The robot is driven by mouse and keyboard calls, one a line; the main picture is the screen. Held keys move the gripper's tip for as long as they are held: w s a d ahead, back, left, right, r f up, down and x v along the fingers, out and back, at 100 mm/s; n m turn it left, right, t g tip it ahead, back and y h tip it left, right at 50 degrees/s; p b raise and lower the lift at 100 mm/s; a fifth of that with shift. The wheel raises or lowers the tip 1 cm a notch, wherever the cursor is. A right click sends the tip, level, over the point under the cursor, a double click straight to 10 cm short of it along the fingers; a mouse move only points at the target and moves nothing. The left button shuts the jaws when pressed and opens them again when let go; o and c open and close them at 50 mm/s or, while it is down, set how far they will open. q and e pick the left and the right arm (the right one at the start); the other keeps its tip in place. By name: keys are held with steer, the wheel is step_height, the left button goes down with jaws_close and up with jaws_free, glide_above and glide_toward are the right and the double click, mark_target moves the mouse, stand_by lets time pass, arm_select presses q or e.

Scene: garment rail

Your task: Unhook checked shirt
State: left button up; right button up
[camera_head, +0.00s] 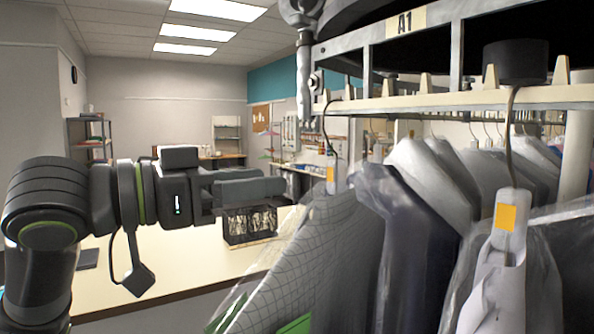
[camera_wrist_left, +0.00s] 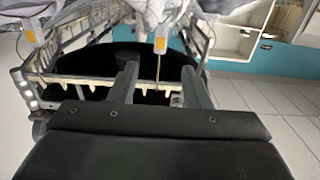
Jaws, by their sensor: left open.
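The checked shirt (camera_head: 312,250) is grey with a fine grid pattern under clear plastic. It hangs at the left end of the row in the head view, its hook (camera_head: 325,125) up at the slotted rail and an orange tag (camera_head: 330,178) at its neck. My left gripper (camera_head: 268,187) is open and empty, level with the shirt's neck and left of it. In the left wrist view, a thin hook (camera_wrist_left: 157,72) and an orange tag show between and beyond the open fingers (camera_wrist_left: 161,85); I cannot tell which garment they belong to. My right gripper is out of view.
The toothed rail (camera_head: 450,100), marked A1, runs above the garments. A dark garment (camera_head: 405,235) and a front plastic-covered garment (camera_head: 505,285) hang close beside the shirt. A black crate (camera_head: 248,224) stands on the pale table (camera_head: 175,262) behind my gripper.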

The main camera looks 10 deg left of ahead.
mark_target(330, 171)
arm_select(q)
steer(key=x, duration=0.6)
steer(key=shift+w+d, duration=0.2)
steer(key=shift+w, duration=0.05)
steer(key=x, duration=0.3)
steer(key=shift+w+d, duration=0.1)
steer(key=shift+d, duration=0.05)
steer(key=shift+x, duration=1.55)
jaws_close()
steer(key=shift+r, duration=0.1)
